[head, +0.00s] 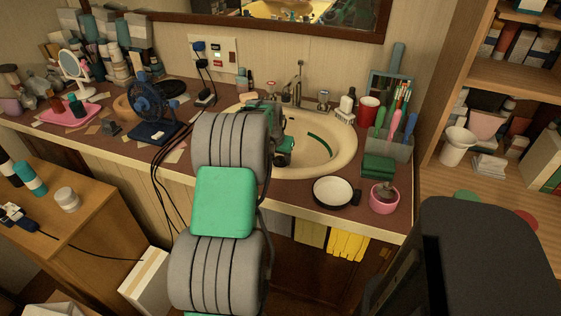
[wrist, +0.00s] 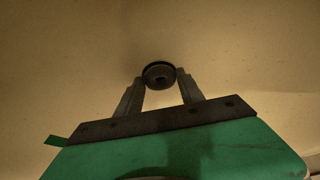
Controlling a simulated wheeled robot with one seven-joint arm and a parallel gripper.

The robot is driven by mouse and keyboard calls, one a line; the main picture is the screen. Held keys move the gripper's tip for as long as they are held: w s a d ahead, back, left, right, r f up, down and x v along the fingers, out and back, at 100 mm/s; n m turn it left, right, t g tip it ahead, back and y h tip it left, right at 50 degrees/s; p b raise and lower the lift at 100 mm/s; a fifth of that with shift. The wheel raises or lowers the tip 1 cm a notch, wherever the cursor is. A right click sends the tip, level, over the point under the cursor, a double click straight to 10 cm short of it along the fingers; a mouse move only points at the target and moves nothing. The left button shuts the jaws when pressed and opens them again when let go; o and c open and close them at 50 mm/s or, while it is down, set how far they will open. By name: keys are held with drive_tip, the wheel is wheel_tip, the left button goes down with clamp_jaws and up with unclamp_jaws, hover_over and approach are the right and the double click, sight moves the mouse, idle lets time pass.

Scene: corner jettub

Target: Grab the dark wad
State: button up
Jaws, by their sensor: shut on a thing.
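The dark wad (wrist: 159,77) shows in the wrist view as a small, round, dark lump with a darker spot in its middle. My gripper (wrist: 160,80) is shut on it, with one grey finger on each side. The pale sink basin (wrist: 60,60) fills the background; I cannot tell whether the wad touches its surface. In the head view my arm reaches over the counter to the left part of the sink (head: 343,165). The wad is not clearly seen there, as my arm and gripper cover that part.
A faucet (head: 298,85) stands behind the sink. A white-topped round dish (head: 332,191) and a pink bowl (head: 384,198) are at the front right. A blue fan (head: 149,103) stands to the left. A dark chair (head: 490,260) is at the lower right.

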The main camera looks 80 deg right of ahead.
drive_tip(key=shift+c, duration=1.1)
